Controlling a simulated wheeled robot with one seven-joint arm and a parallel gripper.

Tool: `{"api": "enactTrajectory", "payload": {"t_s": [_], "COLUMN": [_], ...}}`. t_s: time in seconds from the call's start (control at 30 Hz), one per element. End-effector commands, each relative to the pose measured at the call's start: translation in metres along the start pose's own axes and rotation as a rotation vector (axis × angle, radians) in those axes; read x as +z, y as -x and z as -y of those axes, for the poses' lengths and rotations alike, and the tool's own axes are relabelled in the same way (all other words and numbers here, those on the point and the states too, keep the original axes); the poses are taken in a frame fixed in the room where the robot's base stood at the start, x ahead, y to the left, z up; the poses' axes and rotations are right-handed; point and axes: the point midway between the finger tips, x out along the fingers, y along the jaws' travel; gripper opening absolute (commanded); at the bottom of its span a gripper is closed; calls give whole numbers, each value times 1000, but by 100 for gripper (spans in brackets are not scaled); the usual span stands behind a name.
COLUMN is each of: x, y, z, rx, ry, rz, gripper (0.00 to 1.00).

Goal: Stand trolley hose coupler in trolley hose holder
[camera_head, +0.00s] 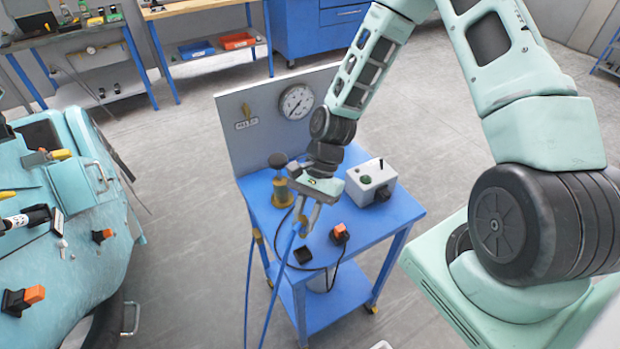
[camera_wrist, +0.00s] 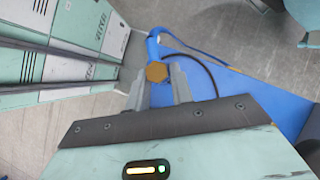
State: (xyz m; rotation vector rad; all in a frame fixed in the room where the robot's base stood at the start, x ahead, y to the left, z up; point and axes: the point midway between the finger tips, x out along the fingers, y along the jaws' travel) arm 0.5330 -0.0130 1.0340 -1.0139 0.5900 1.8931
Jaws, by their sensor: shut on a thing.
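My gripper (camera_head: 308,214) hangs over the blue trolley top, beside the brass post with a dark knob (camera_head: 279,182). In the wrist view, my gripper (camera_wrist: 158,84) is shut around the hose coupler, whose brass hexagonal end (camera_wrist: 156,72) shows between the fingers. The blue hose (camera_wrist: 153,46) leads away from it. In the head view the blue hose (camera_head: 283,262) hangs from the gripper past the trolley's left edge. A black square piece (camera_head: 303,256) lies on the trolley top. I cannot tell for certain which part is the hose holder.
The trolley (camera_head: 398,208) carries a grey control box (camera_head: 370,183), an orange-and-black plug (camera_head: 340,233) with a black cable, and an upright panel with a gauge (camera_head: 296,102). A teal train body (camera_head: 95,240) stands to the left. Open floor lies between them.

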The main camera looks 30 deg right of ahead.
Motion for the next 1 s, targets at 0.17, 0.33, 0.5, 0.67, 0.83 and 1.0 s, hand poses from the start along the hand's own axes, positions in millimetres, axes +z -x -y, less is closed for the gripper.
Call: {"api": "enactTrajectory", "payload": {"t_s": [0.17, 0.33, 0.5, 0.67, 0.83, 1.0], "x": [5, 4, 5, 2, -5, -14], "y": [-4, -4, -2, -6, -18, -31], "z": [-2, -2, -2, -2, -2, -2], "rx": [-10, -9, -9, -9, -8, -9], "ry": [-11, -10, -10, -11, -11, -12], "rz": [17, 15, 14, 14, 15, 14], "gripper": [0, 0, 0, 0, 0, 0]}}
